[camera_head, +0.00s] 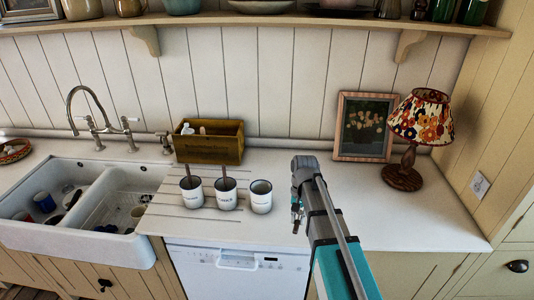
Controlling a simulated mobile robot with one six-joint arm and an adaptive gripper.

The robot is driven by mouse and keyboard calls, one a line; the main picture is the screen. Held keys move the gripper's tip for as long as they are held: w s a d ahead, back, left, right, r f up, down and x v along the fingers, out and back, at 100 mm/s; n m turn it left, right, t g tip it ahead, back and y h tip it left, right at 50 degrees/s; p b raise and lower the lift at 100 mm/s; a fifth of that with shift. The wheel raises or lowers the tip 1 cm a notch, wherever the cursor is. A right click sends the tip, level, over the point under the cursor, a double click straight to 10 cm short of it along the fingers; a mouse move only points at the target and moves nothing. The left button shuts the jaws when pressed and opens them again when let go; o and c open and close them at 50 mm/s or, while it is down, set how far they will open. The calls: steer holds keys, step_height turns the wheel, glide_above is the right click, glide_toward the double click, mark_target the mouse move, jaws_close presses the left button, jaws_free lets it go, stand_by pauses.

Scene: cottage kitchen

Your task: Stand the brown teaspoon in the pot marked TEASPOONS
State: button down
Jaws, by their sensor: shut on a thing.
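Three white pots with dark rims stand in a row on the counter: a left pot (191,194), a middle pot (226,197) and a right pot (261,199). Their dark lettering is too small to read, so I cannot tell which says TEASPOONS. A thin brown handle rises from the left pot and another from the middle one. The right pot shows no handle. My gripper (297,217) is to the right of the right pot, pointing down and apart from it. It is shut on a small, thin, dark thing, apparently the brown teaspoon, mostly hidden by the jaws.
A wooden box (209,146) stands behind the pots. A double sink (85,203) with dishes lies at left. A framed picture (363,127) and a lamp (419,125) stand at back right. The counter (420,220) right of my arm is clear.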

steer(key=w+a+r+m+t+y+b, duration=0.1)
steer(key=w+a+r+m+t+y, duration=0.1)
steer(key=w+a+r+m+y, duration=0.3)
steer(key=w+a+r+m+t+y+b, duration=0.1)
steer(key=w+a+r+m+y, duration=0.5)
steer(key=w+r+m+y, duration=0.4)
steer(key=shift+w+a+m+t+y, duration=0.35)
steer(key=shift+w+m+y, duration=0.3)
steer(key=shift+y, duration=0.45)
steer(key=shift+f+b, duration=0.1)
steer(key=shift+b, duration=0.25)
steer(key=shift+f+b, duration=6.8)
steer(key=c, duration=0.5)
jaws_free()
